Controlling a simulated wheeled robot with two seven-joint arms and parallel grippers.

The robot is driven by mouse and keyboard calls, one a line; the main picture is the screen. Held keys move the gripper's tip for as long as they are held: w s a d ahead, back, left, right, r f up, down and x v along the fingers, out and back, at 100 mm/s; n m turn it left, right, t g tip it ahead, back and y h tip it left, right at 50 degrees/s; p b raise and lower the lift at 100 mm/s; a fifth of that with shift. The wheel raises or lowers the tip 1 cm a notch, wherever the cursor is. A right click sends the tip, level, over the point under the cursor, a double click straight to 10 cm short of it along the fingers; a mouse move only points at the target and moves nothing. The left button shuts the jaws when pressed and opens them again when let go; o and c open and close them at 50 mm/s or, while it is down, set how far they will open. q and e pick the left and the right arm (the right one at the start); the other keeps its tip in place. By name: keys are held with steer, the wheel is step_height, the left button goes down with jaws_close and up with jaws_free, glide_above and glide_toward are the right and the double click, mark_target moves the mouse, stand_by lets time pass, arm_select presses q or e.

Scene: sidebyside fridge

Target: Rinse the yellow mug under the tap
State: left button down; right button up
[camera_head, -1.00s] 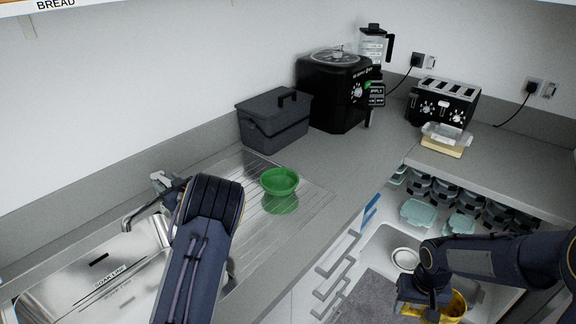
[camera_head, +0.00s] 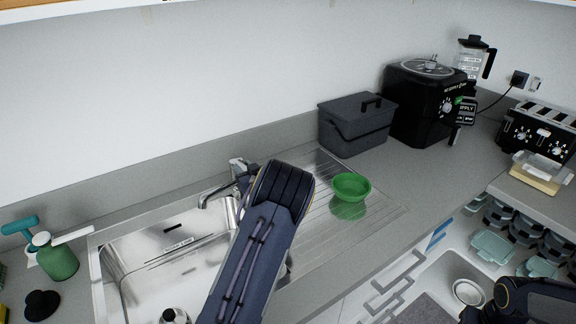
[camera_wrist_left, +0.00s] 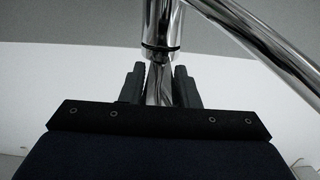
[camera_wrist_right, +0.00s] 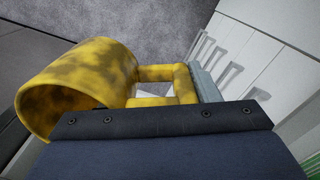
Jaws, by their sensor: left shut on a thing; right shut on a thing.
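The yellow mug (camera_wrist_right: 75,85), blotched with dark stains, shows in the right wrist view, tilted with its mouth to the lower left. My right gripper (camera_wrist_right: 205,88) is shut on its looped handle; the mug is outside the head view. The chrome tap (camera_head: 212,197) stands at the back of the steel sink (camera_head: 125,255), its spout over the basin. My left gripper (camera_wrist_left: 160,85) is shut on the tap's chrome lever, with the tap body and spout just beyond in the left wrist view. In the head view my left arm hides the gripper. No water stream is visible.
A green bowl (camera_head: 351,186) sits on the drainboard right of the tap. A dark bin (camera_head: 356,125) and black cooker (camera_head: 430,105) stand behind it.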

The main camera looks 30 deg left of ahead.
steer(key=shift+r, duration=0.25)
arm_select(q)
steer(key=c, duration=1.1)
jaws_free()
steer(key=shift+d, duration=0.15)
arm_select(e)
steer(key=shift+f, duration=0.1)
arm_select(q)
steer(key=shift+s+d+b, duration=0.15)
steer(key=shift+d+b, duration=0.15)
steer(key=shift+b, duration=0.05)
arm_select(e)
steer(key=shift+f, duration=0.15)
step_height(320, 180, down, 3)
steer(key=b, duration=0.2)
steer(key=shift+r+b, duration=0.2)
steer(key=shift+b, duration=0.15)
arm_select(q)
steer(key=v, duration=1.1)
steer(key=shift+r, duration=0.25)
steer(key=shift+h, duration=0.3)
